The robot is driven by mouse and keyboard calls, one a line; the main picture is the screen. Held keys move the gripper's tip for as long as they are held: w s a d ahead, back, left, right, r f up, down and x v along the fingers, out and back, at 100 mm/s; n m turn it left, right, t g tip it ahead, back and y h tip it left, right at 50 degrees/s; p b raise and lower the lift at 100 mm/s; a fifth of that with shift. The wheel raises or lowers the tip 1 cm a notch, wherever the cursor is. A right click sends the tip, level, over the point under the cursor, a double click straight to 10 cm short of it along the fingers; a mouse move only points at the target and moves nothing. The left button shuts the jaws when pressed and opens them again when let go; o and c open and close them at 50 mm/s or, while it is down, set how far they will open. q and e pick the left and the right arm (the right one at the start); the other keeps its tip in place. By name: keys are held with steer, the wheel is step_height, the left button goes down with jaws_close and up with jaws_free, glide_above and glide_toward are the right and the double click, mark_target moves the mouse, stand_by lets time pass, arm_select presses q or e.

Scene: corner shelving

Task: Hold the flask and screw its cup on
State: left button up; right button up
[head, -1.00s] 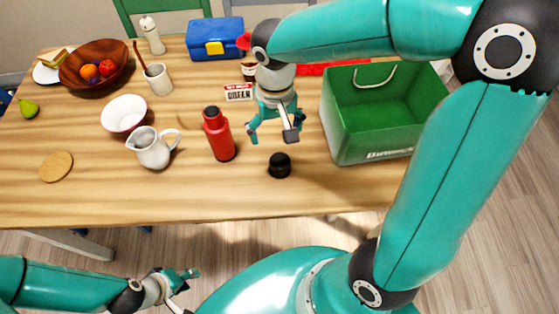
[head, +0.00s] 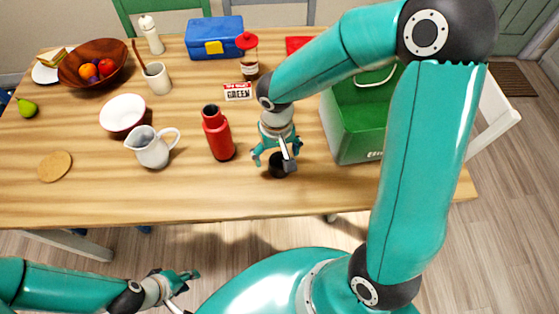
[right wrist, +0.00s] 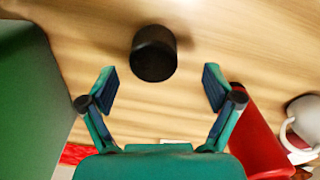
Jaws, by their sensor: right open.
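The red flask (head: 217,136) stands upright on the table, with a dark top end. It also shows at the right of the right wrist view (right wrist: 258,135). The black cup (head: 279,168) stands on the table to the right of the flask, partly hidden by my right gripper (head: 276,163). In the right wrist view the cup (right wrist: 154,54) lies ahead of and between the open fingers (right wrist: 159,88), not gripped. My left gripper (head: 184,281) is low at the front, off the table and empty; its fingers look apart.
A green crate (head: 355,130) stands right of the cup. A white jug (head: 152,150) and a bowl (head: 124,115) stand left of the flask. A small sign (head: 238,92) and a sauce bottle (head: 249,58) are behind. The table front is clear.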

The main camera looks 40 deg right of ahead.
mark_target(280, 160)
steer(key=f, duration=0.5)
steer(key=shift+s+d+f, duration=0.1)
steer(key=shift+s+d, duration=0.05)
steer(key=shift+d, duration=0.2)
steer(key=c, duration=1.2)
